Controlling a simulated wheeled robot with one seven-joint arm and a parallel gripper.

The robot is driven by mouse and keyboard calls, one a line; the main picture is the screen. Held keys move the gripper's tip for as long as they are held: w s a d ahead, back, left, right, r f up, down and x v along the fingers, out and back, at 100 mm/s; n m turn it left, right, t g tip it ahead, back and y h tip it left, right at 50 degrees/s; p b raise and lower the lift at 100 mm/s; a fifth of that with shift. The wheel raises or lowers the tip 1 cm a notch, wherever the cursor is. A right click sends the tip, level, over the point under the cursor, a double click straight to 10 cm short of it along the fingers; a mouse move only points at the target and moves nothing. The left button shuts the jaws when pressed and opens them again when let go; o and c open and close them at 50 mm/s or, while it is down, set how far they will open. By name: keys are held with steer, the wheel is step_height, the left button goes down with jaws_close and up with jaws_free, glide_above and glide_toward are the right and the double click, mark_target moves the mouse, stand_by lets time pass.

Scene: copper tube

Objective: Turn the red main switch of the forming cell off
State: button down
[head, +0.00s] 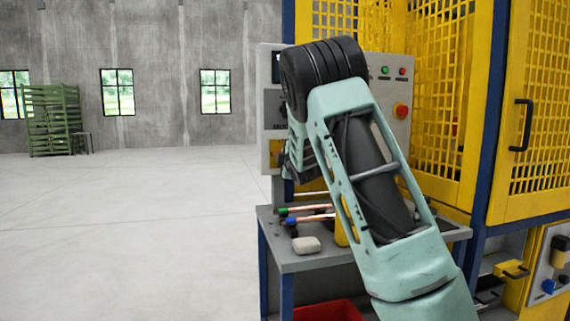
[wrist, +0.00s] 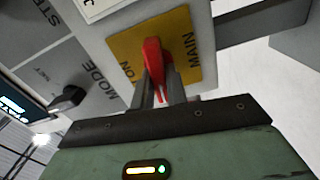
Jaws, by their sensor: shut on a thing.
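The red main switch (wrist: 152,56) shows in the wrist view as a red handle on a yellow plate (wrist: 185,52). The plate carries the words MAIN and ON and sits on a grey panel. My gripper (wrist: 164,88) is at the switch, its two dark fingers shut on the red handle from either side. The fingers hide part of the handle, so its exact turn is hard to read. In the head view my arm covers the switch, and the fingers cannot be made out clearly.
A black MODE knob (wrist: 68,98) and a lit display (wrist: 14,106) are beside the plate. In the head view, a red emergency button (head: 401,110) is on the panel. A grey bench (head: 300,262) with copper tubes stands below. The yellow mesh cage (head: 440,95) is at right; open floor lies left.

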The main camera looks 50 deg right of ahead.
steer(key=shift+f+n+b, duration=0.15)
steer(key=shift+n+b, duration=0.25)
steer(key=shift+n, duration=0.2)
steer(key=c, duration=1.4)
jaws_free()
steer(key=b+v, duration=0.1)
steer(key=v, duration=1.6)
steer(key=shift+s, duration=0.2)
